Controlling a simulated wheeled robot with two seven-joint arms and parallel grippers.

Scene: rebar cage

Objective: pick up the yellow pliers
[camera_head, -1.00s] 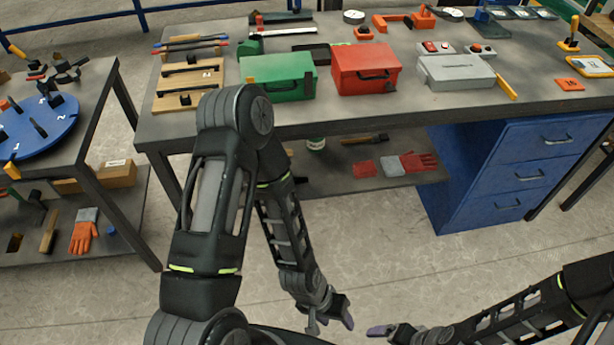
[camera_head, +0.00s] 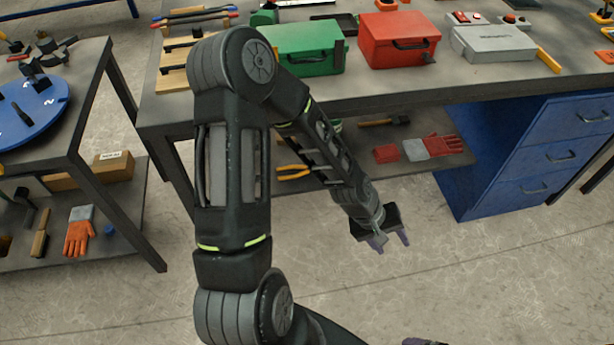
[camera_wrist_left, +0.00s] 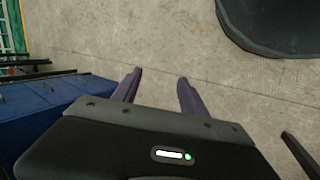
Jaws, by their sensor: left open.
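The yellow pliers (camera_head: 292,172) lie on the lower shelf (camera_head: 350,185) of the workbench in the head view. They show as a pair of yellow-orange handles just left of my left forearm, which hides part of them. My left gripper (camera_head: 391,243) is open and empty over the bare floor, in front of the shelf and to the right of the pliers. In the left wrist view its two fingers (camera_wrist_left: 160,78) are apart with only floor between them. Only a sliver of my right gripper (camera_head: 425,342) shows at the bottom edge.
A blue drawer cabinet (camera_head: 530,160) stands to the right, also in the left wrist view (camera_wrist_left: 50,105). A side table (camera_head: 75,120) is at left. The floor in front is clear.

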